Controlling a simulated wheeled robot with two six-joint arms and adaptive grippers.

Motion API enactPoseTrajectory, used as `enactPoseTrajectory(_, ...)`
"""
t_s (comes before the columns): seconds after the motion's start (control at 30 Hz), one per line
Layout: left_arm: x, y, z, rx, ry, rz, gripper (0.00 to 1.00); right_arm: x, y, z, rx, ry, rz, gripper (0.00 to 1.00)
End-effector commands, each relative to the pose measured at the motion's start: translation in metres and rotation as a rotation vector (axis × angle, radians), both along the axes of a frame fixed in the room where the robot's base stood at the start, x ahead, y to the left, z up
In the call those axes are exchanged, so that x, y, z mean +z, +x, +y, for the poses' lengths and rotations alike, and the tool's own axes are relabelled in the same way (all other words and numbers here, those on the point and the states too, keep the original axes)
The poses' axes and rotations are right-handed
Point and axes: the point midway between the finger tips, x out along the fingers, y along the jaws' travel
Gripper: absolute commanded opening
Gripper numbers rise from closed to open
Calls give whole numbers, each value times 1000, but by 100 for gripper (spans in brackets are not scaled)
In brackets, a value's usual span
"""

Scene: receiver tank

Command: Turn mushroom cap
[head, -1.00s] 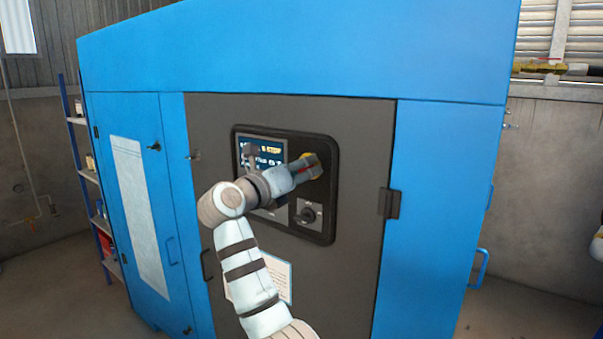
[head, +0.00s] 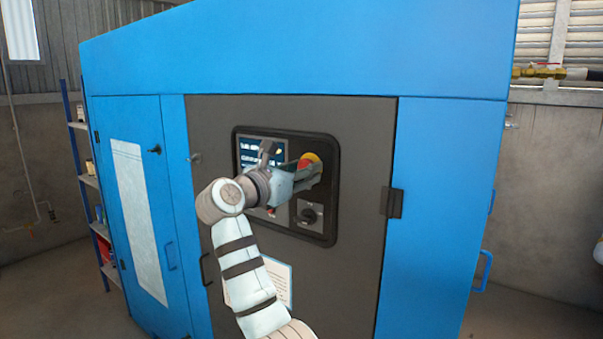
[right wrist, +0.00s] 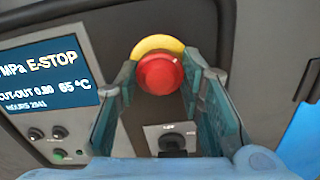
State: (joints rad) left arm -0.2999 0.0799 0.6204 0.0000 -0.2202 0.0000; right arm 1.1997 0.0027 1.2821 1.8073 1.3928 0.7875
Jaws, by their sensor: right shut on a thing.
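The red mushroom cap (head: 307,163) sits on a yellow ring at the upper right of the dark control panel (head: 325,222). In the right wrist view the cap (right wrist: 160,75) shows between my two fingertips, with the yellow ring (right wrist: 157,44) behind it. My right gripper (right wrist: 161,78) is shut on the cap, one finger on each side. In the head view the right gripper (head: 308,173) reaches the cap from the left and hides part of it. My left gripper is not in view.
A screen (right wrist: 50,73) left of the cap reads E-STOP. A black rotary switch (head: 309,214) on a pale plate is below the cap. Small knobs (right wrist: 47,133) sit under the screen. The panel is in a grey door of a blue cabinet (head: 300,60).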

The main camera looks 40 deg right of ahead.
Motion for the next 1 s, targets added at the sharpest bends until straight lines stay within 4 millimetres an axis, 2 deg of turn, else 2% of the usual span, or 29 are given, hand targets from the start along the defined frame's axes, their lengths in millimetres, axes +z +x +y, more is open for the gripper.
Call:
enactPoseTrajectory(0.47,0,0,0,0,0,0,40,0,0,0,0,4,-17,7)
enactPoseTrajectory(0.5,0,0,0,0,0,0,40,0,0,0,0,4,-16,40)
enactPoseTrajectory(0.6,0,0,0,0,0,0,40,0,0,0,0,4,-16,56)
enactPoseTrajectory(0.9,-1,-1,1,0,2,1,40,0,0,1,1,4,-16,56)
enactPoseTrajectory(1.0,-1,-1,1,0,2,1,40,0,-2,10,3,4,-15,56)
